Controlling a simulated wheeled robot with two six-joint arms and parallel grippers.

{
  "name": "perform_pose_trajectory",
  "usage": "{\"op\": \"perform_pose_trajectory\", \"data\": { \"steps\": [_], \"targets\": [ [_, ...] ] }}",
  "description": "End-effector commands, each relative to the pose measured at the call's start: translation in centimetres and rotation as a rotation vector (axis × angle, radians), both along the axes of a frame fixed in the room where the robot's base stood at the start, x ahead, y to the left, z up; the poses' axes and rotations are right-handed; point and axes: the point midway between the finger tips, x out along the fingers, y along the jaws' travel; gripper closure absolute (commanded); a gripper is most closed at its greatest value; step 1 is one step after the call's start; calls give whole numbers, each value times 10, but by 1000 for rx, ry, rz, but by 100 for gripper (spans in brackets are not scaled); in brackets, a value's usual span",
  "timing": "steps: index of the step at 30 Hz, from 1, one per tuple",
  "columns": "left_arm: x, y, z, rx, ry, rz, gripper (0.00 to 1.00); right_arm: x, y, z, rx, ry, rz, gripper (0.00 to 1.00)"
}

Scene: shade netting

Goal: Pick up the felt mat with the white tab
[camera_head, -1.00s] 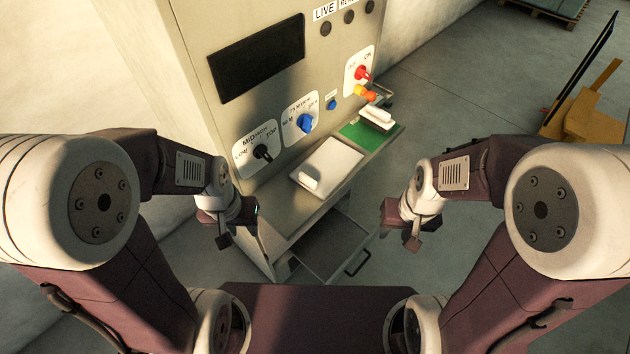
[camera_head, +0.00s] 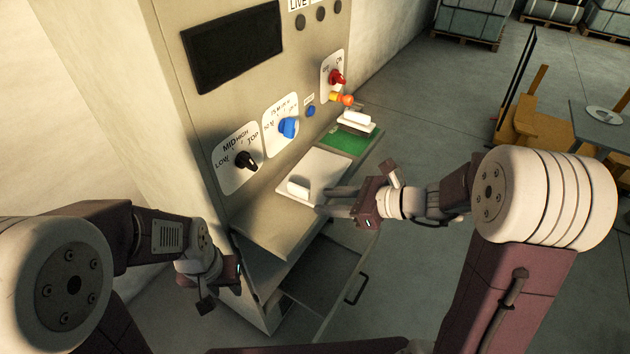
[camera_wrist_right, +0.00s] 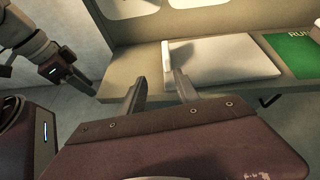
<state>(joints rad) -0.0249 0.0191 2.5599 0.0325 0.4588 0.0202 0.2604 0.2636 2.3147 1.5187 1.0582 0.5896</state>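A pale, flat mat (camera_head: 325,174) lies on the machine's metal ledge, with an upright white tab (camera_head: 298,188) at its near-left edge. In the right wrist view the mat (camera_wrist_right: 225,60) lies just ahead, with the tab (camera_wrist_right: 166,56) at its left edge. My right gripper (camera_head: 326,202) is open at the ledge's front edge, close to the tab. In the right wrist view its two fingers (camera_wrist_right: 160,76) are apart, with the tab slightly beyond the tips and nothing held. My left gripper (camera_head: 222,287) hangs low, left of the cabinet; its finger gap is unclear.
Behind the mat, a green panel (camera_head: 345,139) has a white block (camera_head: 356,122) at its far end. Knobs, including a blue one (camera_head: 288,127), stick out from the panel above. An open drawer (camera_head: 318,270) sits below the ledge.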

Motion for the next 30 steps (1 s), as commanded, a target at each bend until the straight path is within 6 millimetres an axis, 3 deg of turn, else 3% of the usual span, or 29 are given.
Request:
{"op": "perform_pose_trajectory", "data": {
  "steps": [3,6,12,19,26,30],
  "targets": [
    [0,0,0,0,0,0,64,14,-4,12,74,5,-67,62],
    [0,0,0,0,0,0,64,16,-3,12,80,6,-72,62],
    [0,0,0,0,0,0,64,30,21,1,78,6,-66,62],
    [0,0,1,0,0,0,64,36,31,-2,75,6,-67,62],
    [0,0,6,0,0,0,64,56,65,-13,75,7,-66,62],
    [0,0,6,0,0,0,64,60,71,-15,75,4,-68,62]
  ]
}}
